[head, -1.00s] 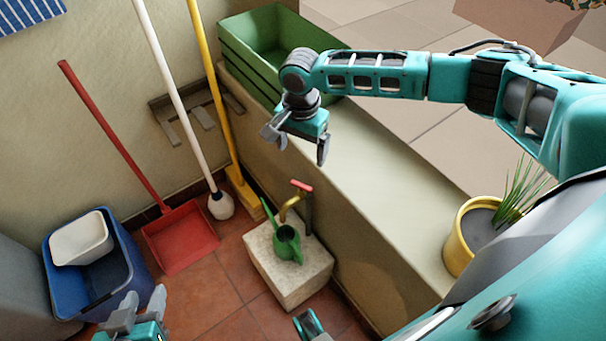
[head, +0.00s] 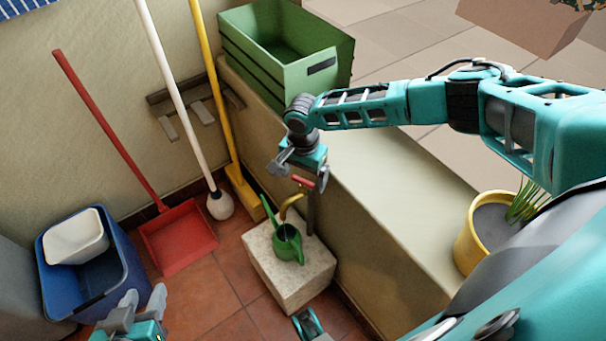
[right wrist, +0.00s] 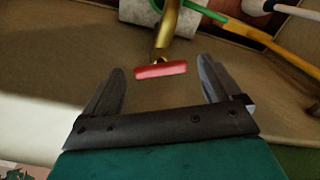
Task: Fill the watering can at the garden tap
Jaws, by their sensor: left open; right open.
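The green watering can (head: 288,243) stands on a pale stone block (head: 290,277), under the curved brass spout of the garden tap (head: 291,203). The tap has a red handle (head: 303,181), which also shows in the right wrist view (right wrist: 161,70). My right gripper (head: 301,178) is open above and around the height of the handle. In the right wrist view the handle lies just beyond and between the open fingertips (right wrist: 162,82), with no contact visible. My left gripper (head: 146,300) is open and empty at the lower left, away from the can.
A low wall (head: 400,185) runs beside the tap, carrying a green crate (head: 270,70) and a yellow plant pot (head: 470,250). A red dustpan (head: 180,238), a blue bin (head: 75,285) and long-handled tools stand at left. Tiled floor (head: 205,295) is clear between.

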